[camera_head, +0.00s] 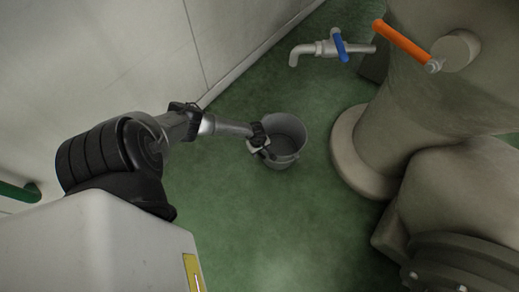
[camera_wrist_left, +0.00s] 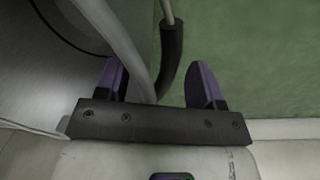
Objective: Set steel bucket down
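The grey steel bucket (camera_head: 285,162) is upright over the green floor, left of the big machine's base. Whether its bottom touches the floor is hard to tell. My left gripper (camera_head: 260,142) is at the bucket's left rim. In the left wrist view, the gripper (camera_wrist_left: 158,66) has its two purple-padded fingers wide apart. The bucket's bail handle (camera_wrist_left: 170,50), with a dark grip sleeve, runs between them, with a clear gap to the right finger. The bucket's wall (camera_wrist_left: 45,85) fills the left of that view. My right gripper is out of view.
A tap (camera_head: 305,50) with a blue lever (camera_head: 340,46) sticks out above the floor behind the bucket. An orange handle (camera_head: 400,43) is on the beige machine (camera_head: 410,140) at right. A pale wall (camera_head: 110,50) stands at left. Green floor (camera_head: 270,225) is free in front.

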